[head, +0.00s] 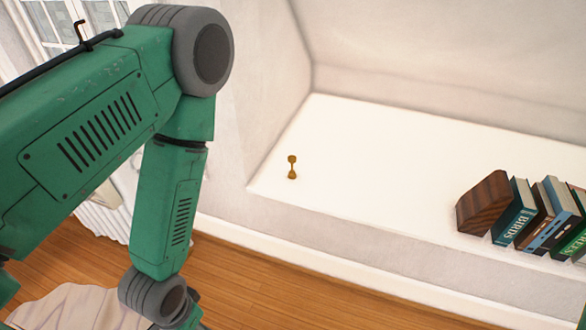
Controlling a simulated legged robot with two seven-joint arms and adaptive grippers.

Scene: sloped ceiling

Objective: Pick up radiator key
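A small brass-coloured radiator key (292,167) is on the white ledge (370,150), near the ledge's left end. Nothing touches it. My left arm comes in from the left and bends downward at the left of the view, apart from the key. Its gripper is not visible; the arm runs down toward the bottom edge. My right gripper is not in the view.
Several books (540,215) stand on the right of the ledge beside a dark wooden block (484,202). The ledge between key and block is clear. Walls rise behind it. Below are a wooden floor (265,290) and a pale cloth-like thing (75,308).

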